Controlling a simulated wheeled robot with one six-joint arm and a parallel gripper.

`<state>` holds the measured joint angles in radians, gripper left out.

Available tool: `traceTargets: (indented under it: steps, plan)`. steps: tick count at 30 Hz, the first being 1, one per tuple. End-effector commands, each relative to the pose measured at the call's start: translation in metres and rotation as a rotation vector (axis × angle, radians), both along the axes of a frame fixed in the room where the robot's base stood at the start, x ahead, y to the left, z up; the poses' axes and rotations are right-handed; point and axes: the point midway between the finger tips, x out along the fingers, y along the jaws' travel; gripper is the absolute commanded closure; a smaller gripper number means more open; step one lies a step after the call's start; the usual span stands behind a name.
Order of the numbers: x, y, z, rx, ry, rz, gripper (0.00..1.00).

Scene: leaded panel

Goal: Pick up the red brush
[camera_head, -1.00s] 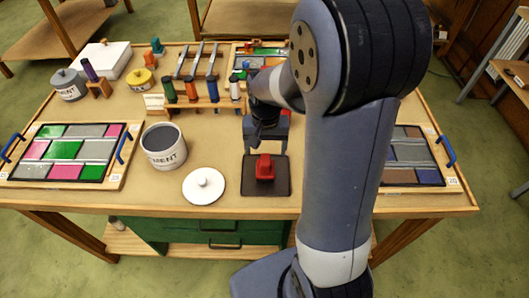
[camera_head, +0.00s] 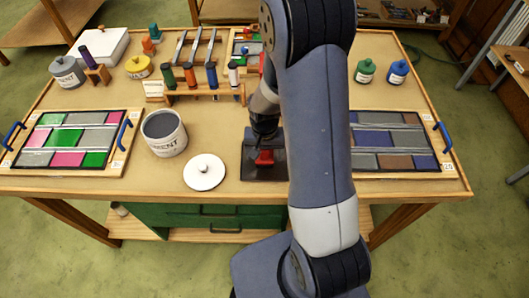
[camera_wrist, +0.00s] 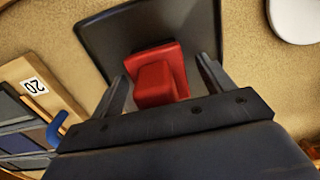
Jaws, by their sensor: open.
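The red brush (camera_head: 265,158) rests on a dark square mat (camera_head: 262,172) near the front edge of the table. In the wrist view the red brush (camera_wrist: 158,75) sits between the two fingers of my gripper (camera_wrist: 160,78), on the dark mat (camera_wrist: 105,35). The fingers are apart, one on each side of the brush, with a visible gap on both sides. In the head view my gripper (camera_head: 264,140) is just above and behind the brush, and my arm hides part of the mat's right side.
A white lid (camera_head: 204,172) and an open cement tub (camera_head: 164,133) stand left of the mat. Leaded panels lie at the left (camera_head: 118,160) and right (camera_head: 446,166). A rack (camera_head: 200,94) of coloured bottles stands behind. Green (camera_head: 365,71) and blue (camera_head: 398,72) bottles are at the back right.

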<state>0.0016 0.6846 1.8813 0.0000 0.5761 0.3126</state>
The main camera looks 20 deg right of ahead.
Motion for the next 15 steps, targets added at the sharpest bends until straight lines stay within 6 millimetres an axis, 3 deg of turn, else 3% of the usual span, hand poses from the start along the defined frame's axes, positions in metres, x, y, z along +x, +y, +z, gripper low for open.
traceTargets:
  steps: [6,15]
  plan:
    - [0.0000,0.0000,-0.0008,0.000,0.000,0.000,0.24]
    - [0.0001,0.0000,-0.0005,0.000,0.000,0.000,0.47]
